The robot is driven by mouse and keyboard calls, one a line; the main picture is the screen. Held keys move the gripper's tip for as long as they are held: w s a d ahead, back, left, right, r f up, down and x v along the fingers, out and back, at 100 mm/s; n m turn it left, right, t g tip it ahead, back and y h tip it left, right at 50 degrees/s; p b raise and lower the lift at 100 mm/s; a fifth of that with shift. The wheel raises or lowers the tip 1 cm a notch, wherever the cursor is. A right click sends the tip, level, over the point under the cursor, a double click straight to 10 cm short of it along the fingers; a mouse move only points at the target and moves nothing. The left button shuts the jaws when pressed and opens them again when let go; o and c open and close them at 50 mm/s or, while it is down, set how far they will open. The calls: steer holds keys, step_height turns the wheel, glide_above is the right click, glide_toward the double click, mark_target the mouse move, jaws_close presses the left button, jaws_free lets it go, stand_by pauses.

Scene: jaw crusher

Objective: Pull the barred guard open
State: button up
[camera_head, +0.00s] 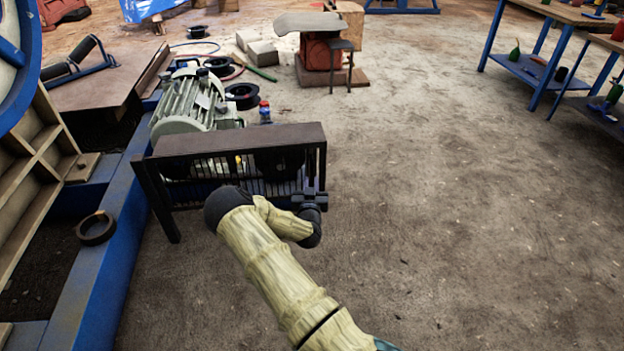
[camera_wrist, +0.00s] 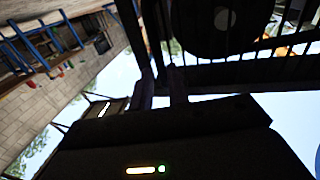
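The barred guard (camera_head: 235,139) stands beside the blue machine frame in the head view, with a brown top plate and dark upright bars on its front. My gripper (camera_head: 312,193) is at the guard's right end, close against its corner post. In the wrist view the guard's dark bars and rail (camera_wrist: 245,76) cross the upper right. There my gripper's fingers (camera_wrist: 163,86) reach up to the guard's dark edge. The fingers are dark against dark, so I cannot tell whether they close around the post. My forearm hides part of the guard's lower front.
A grey motor (camera_head: 190,103) sits just behind the guard. The blue frame (camera_head: 105,235) runs along the left, with a dark ring (camera_head: 95,228) on it. Open concrete floor (camera_head: 450,220) lies to the right. Blue-legged workbenches (camera_head: 545,70) stand at the far right.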

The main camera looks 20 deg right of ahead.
mark_target(312, 174)
steer(key=b+x, duration=0.2)
steer(key=x, duration=0.2)
steer(key=shift+w+f, duration=0.1)
steer(key=shift+f, duration=0.05)
steer(key=shift+w+d, duration=0.3)
steer(key=shift+w, duration=0.15)
jaws_close()
steer(key=shift+s, duration=0.15)
